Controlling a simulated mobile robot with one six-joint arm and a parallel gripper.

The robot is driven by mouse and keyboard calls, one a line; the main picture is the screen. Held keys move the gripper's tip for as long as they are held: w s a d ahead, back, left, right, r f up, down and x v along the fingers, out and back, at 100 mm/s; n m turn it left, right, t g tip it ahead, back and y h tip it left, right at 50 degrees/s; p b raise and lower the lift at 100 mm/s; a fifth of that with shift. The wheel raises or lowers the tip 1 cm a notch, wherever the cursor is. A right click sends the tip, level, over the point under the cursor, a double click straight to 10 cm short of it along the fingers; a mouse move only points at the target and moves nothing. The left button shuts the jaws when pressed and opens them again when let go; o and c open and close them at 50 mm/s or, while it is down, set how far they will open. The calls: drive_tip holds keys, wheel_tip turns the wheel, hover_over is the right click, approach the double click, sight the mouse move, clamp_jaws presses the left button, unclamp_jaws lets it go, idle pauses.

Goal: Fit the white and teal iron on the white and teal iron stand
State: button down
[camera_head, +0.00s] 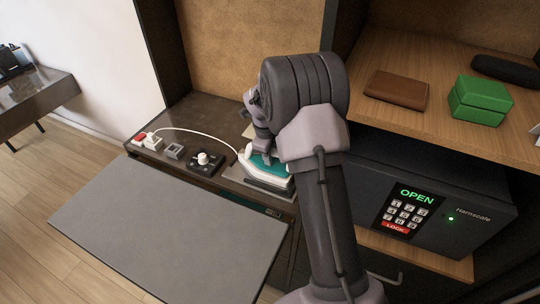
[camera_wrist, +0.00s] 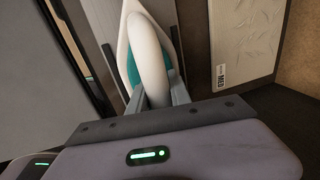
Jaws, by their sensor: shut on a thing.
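The white and teal iron (camera_head: 262,162) is over the dark counter, partly hidden by my arm. In the wrist view its white handle (camera_wrist: 148,55) runs up the middle, with teal body on both sides and a pale pointed edge at the top. My gripper (camera_head: 263,147) is shut on the handle, and its grey fingers (camera_wrist: 158,95) lie on either side of it. A flat grey edge (camera_head: 268,187) shows right under the iron. It may be the stand; I cannot tell whether the iron rests on it or hovers just above.
A white cord (camera_head: 200,132) arcs from a plug by a red switch (camera_head: 140,139) to the iron. A black knob panel (camera_head: 206,160) is to the left. A grey board (camera_head: 170,230) lies in front. A safe (camera_head: 430,205) stands right. A pale packet (camera_wrist: 238,40) is near the iron.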

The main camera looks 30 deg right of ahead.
sight(266, 170)
drive_tip(key=shift+f+b, duration=0.45)
drive_tip(key=shift+b, duration=0.1)
idle(0.4)
drive_tip(key=c, duration=1.1)
unclamp_jaws()
wheel_tip(266, 170, up, 17)
drive_tip(key=s+a+p, duration=0.2)
drive_tip(key=a+p, duration=0.1)
drive_tip(key=p, duration=0.1)
drive_tip(key=s+a+r+n+t+y+b, duration=0.1)
drive_tip(key=s+a+r+n+b, duration=0.1)
drive_tip(key=s+a+r+n, duration=0.35)
drive_tip(key=s+a+f+n+t+y+b, duration=0.1)
drive_tip(key=s+a+n+b, duration=0.1)
drive_tip(key=s+a+n, duration=0.4)
drive_tip(key=s+a+f+n+t+y+b, duration=0.1)
drive_tip(key=s+a+n, duration=0.4)
drive_tip(key=s+n, duration=0.7)
drive_tip(key=s+t+b, duration=0.1)
drive_tip(key=s, duration=0.4)
drive_tip(key=shift+s+a+f+y+b, duration=0.25)
drive_tip(key=shift+a+f+y+b, duration=0.1)
drive_tip(key=shift+y, duration=0.05)
drive_tip(key=shift+n, duration=0.25)
